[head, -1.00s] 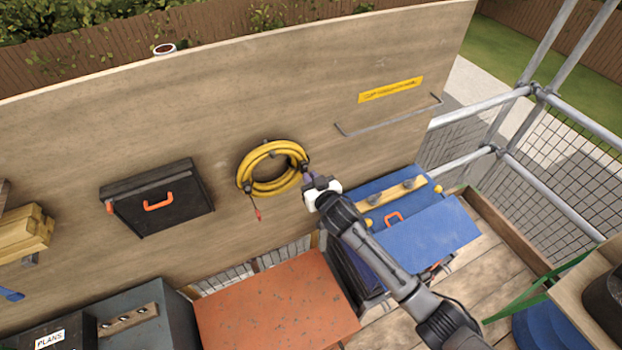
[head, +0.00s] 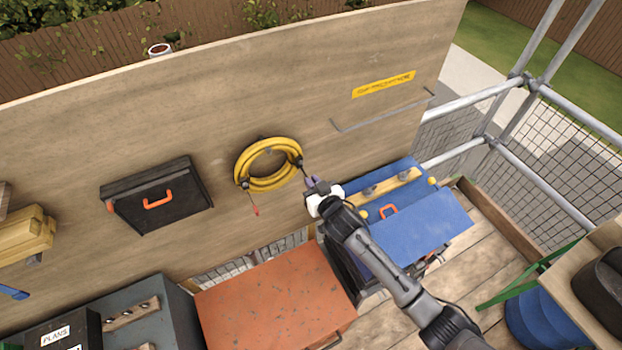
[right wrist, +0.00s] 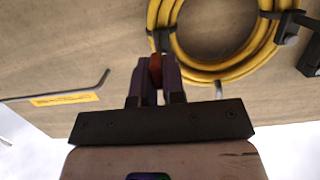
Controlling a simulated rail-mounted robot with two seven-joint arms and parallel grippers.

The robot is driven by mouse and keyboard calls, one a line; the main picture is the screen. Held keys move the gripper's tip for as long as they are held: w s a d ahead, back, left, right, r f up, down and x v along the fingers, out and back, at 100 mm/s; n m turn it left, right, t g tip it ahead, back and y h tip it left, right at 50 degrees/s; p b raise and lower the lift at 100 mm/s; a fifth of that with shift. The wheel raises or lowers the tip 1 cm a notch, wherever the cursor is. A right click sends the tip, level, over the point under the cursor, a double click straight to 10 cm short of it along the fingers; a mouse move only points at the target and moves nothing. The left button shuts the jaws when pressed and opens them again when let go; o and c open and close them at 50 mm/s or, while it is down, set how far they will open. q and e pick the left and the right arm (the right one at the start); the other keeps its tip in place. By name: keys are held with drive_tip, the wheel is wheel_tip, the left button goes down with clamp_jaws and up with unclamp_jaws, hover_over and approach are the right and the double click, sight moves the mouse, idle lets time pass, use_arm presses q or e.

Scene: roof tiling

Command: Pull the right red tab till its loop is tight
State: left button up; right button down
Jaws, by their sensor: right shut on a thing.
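A coil of yellow hose (head: 270,184) hangs on the upright wooden board, with a dark strap on its left and right sides. The left red tab (head: 255,211) hangs free below the coil. My right gripper (head: 311,184) is just right of and below the right strap (head: 298,161), and a short dark strip runs between them. In the right wrist view the gripper is shut on the right red tab (right wrist: 156,68), whose end shows between the fingers. The coil (right wrist: 185,50) fills the upper right there. How tight the right loop is, I cannot tell. My left gripper is not in view.
A black case (head: 155,196) hangs on the board to the left. A metal rail (head: 385,112) and yellow label (head: 384,84) are at right. Below stand an orange-red box (head: 270,305) and a blue toolbox (head: 425,230). The board between coil and rail is clear.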

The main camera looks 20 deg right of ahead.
drive_tip(key=shift+s, duration=0.2)
drive_tip(key=c, duration=0.6)
unclamp_jaws()
drive_tip(key=shift+c, duration=0.2)
drive_tip(key=shift+s, duration=0.15)
drive_tip(key=shift+s+p, duration=0.25)
drive_tip(key=shift+p, duration=0.1)
drive_tip(key=v, duration=0.1)
drive_tip(key=p+v, duration=0.1)
drive_tip(key=v, duration=0.1)
drive_tip(key=f+p+v, duration=0.1)
drive_tip(key=v, duration=0.1)
drive_tip(key=shift+s, duration=0.15)
